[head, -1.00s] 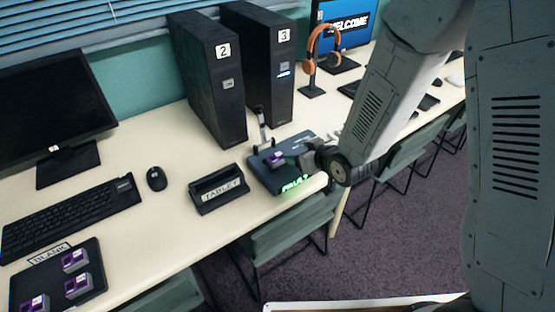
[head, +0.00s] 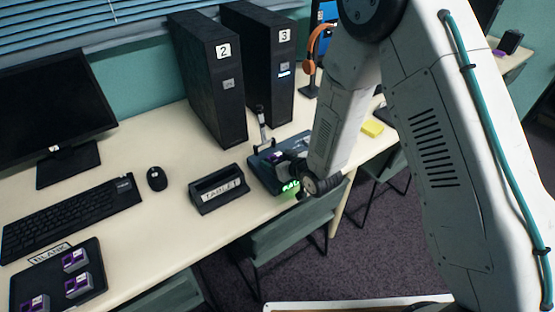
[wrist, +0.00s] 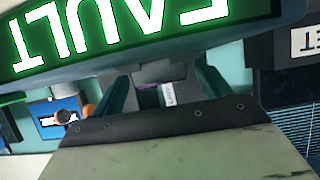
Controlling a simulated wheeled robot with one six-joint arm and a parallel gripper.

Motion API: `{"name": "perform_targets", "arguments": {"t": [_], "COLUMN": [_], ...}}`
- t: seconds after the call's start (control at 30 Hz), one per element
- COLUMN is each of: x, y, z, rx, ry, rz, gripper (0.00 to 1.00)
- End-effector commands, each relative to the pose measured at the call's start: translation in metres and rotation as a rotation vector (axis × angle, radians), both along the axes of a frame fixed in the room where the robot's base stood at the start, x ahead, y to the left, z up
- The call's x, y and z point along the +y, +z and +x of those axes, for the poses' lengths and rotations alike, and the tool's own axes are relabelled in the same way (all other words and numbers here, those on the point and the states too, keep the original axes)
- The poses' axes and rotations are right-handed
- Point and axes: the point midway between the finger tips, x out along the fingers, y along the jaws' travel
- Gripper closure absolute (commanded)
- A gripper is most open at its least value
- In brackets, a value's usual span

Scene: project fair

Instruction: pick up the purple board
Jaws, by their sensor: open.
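A dark test fixture (head: 262,178) with a lit green FAULT display (head: 291,186) stands near the table's front edge. A small purple board (head: 275,156) sits in it, partly hidden by my gripper (head: 285,163). In the wrist view, a bit of the purple board (wrist: 148,87) and a white label show between the two open teal fingers of my gripper (wrist: 162,82). Whether the fingers touch the board I cannot tell. More purple boards (head: 77,287) lie on the black BLANK tray (head: 52,298) at the lower left.
The fixture's upright lever (head: 262,127) stands behind my gripper. A TABLET holder (head: 218,190) is left of the fixture. Towers 2 (head: 208,85) and 3 (head: 262,65) stand behind. A chair (head: 290,230) is below the table edge.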

Motion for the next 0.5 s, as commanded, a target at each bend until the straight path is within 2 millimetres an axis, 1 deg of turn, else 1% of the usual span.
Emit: {"name": "perform_targets", "arguments": {"t": [0.17,0.27,0.3,0.33,0.37,0.43,0.47,0.5], "x": [0.0003,0.0002,0.0001,0.0001,0.0001,0.0000,0.0000,0.0000], "y": [0.0001,0.0001,0.0002,0.0002,0.0002,0.0003,0.0003,0.0003], "z": [0.0001,0.0001,0.0000,0.0000,0.0000,0.0000,0.0000,0.0000], "rx": [0.000,0.000,0.000,0.000,0.000,0.000,0.000,0.000], "ry": [0.000,0.000,0.000,0.000,0.000,0.000,0.000,0.000], "rz": [0.000,0.000,0.000,0.000,0.000,0.000,0.000,0.000], "gripper": [0.24,0.49,0.60,0.68,0.72,0.72,0.75,0.75]}}
